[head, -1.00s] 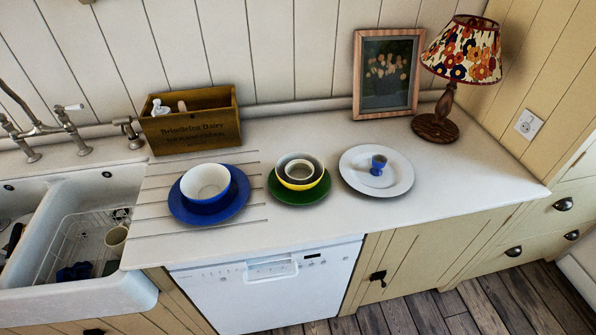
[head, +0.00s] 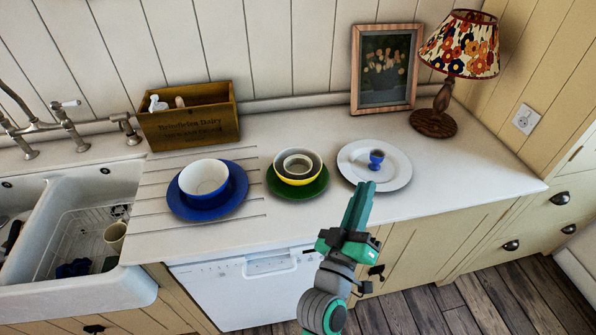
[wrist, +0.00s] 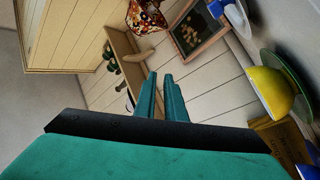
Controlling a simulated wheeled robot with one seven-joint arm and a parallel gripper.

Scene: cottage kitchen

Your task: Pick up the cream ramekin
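The cream ramekin (head: 297,166) sits inside a grey-lined yellow bowl (head: 297,181) on a green plate (head: 297,193), at the middle of the counter. Its rim and inside show, while its lower part is hidden by the bowl. My gripper (head: 362,187) is in front of the counter's edge, to the right of the ramekin and nearer the camera. It is empty, with its two teal fingers close together and a narrow gap between them in the wrist view (wrist: 161,78). The yellow bowl also shows at the right of the wrist view (wrist: 268,92), where I cannot make out the ramekin.
A blue plate (head: 241,203) with a white-lined blue bowl (head: 204,178) stands left. A white plate (head: 398,180) with a blue egg cup (head: 376,160) stands right. A wooden box (head: 190,128), picture frame (head: 356,86) and lamp (head: 434,122) line the back. The counter's front right is clear.

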